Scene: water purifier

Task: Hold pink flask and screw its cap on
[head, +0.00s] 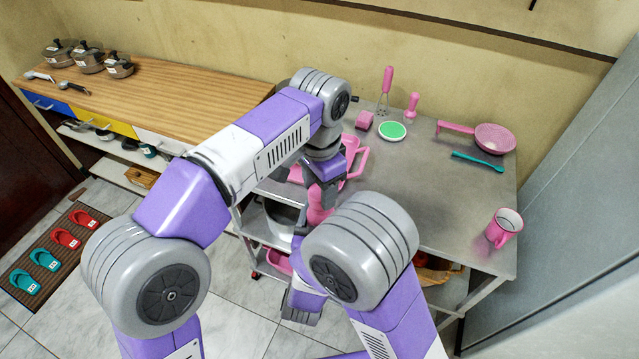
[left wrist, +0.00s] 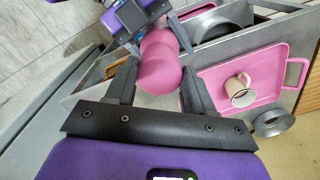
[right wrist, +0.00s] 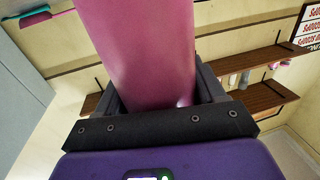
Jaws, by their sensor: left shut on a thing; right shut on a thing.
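The pink flask (head: 318,206) is between my two grippers, in front of the grey table's left edge. My left gripper (head: 320,180) comes down on its upper end. In the left wrist view, the left fingers (left wrist: 158,88) close around a rounded pink end, seemingly the cap (left wrist: 158,76); narrower pink follows beyond it. My right gripper, partly hidden by my arm in the head view, shows at the far end of the pink in the left wrist view (left wrist: 145,22). In the right wrist view, its fingers (right wrist: 160,97) are shut around the flask's wide smooth body (right wrist: 140,50). No cap seam shows.
The grey table (head: 455,200) holds a pink mug (head: 503,228), a pink strainer (head: 495,138), a teal utensil (head: 478,161) and a green-topped dish (head: 392,131). A pink tray (left wrist: 210,82) with a cup (left wrist: 240,90) shows in the left wrist view. A wooden counter (head: 180,85) stands left.

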